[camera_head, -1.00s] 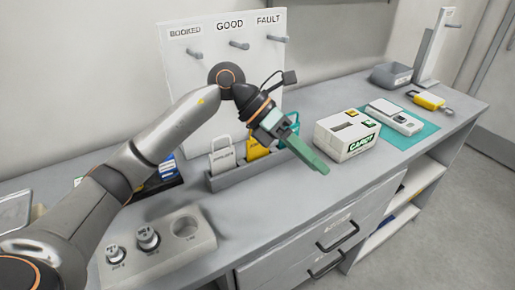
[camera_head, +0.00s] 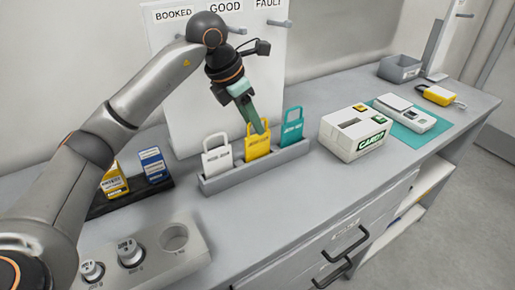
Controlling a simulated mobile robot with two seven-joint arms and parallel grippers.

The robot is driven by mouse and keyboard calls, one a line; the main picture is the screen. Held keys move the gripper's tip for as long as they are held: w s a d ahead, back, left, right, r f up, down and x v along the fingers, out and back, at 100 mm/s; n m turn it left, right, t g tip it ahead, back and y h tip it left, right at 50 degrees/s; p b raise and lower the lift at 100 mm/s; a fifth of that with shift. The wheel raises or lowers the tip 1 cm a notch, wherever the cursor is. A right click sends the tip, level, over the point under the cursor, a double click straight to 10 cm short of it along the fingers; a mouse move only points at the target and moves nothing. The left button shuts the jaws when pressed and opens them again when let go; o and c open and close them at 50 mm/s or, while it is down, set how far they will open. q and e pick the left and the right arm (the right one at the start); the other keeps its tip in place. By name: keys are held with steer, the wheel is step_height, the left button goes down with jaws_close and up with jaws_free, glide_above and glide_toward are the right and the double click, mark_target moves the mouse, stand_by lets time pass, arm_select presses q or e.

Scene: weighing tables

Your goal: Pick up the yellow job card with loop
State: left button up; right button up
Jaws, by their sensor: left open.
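The yellow job card with loop (camera_head: 257,146) stands upright in the middle of a grey rack (camera_head: 252,173), between a white card (camera_head: 217,158) and a teal card (camera_head: 291,131). My left gripper (camera_head: 257,126) is open and points down at the top of the yellow card, with its green fingers covering part of the loop. I cannot tell whether the fingers touch the card. My right gripper is not in view.
A scale (camera_head: 402,111) lies on a teal mat (camera_head: 422,138). A weight block (camera_head: 187,253) is at front left, and small boxes stand in a black tray (camera_head: 158,191). A white board (camera_head: 188,107) rises behind.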

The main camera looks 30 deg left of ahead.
mark_target(258, 145)
arm_select(q)
steer(key=x, duration=0.5)
steer(key=shift+a+f, duration=0.15)
steer(key=shift+f, duration=0.05)
jaws_close()
stand_by(0.4)
